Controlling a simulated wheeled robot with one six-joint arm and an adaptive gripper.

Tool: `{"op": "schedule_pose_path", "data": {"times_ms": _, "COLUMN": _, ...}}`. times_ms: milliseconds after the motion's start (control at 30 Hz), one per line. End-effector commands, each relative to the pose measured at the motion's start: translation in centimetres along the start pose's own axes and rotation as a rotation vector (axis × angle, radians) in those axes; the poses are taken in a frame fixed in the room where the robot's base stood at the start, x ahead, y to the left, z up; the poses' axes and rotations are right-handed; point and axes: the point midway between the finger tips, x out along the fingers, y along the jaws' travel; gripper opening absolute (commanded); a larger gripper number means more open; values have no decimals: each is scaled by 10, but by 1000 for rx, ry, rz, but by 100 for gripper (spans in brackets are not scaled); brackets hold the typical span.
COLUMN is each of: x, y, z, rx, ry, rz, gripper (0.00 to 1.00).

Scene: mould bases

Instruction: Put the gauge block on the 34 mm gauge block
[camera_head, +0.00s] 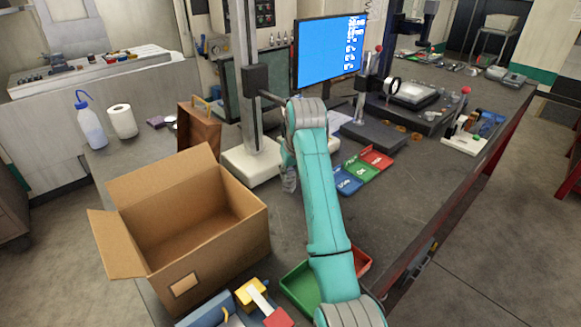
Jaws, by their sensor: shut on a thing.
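My gripper (289,181) shows only in part, as a small grey shape left of my teal arm, low over the bench beside the white base of the tall stand. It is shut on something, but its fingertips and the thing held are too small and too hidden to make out. I cannot pick out the gauge block or the 34 mm gauge block with certainty. My arm covers part of the bench between the stand and the coloured trays.
An open cardboard box (169,254) stands at the front left. The tall stand's white base (250,163) is close to my gripper. Blue, green and red trays (361,171) lie to its right. A green bin (297,285) is near the front. Bare bench lies at the right.

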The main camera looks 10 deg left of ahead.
Motion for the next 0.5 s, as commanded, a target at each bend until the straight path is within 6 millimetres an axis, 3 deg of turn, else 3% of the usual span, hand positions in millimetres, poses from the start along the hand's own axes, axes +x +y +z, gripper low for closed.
{"op": "schedule_pose_path", "data": {"times_ms": 367, "x": 1, "y": -1, "z": 0, "rx": -1, "ry": 5, "rz": 0, "gripper": 0}}
{"op": "schedule_pose_path", "data": {"times_ms": 400, "x": 2, "y": -1, "z": 1, "rx": -1, "ry": 4, "rz": 0, "gripper": 33}}
{"op": "schedule_pose_path", "data": {"times_ms": 500, "x": 2, "y": -1, "z": 1, "rx": -1, "ry": 4, "rz": 0, "gripper": 56}}
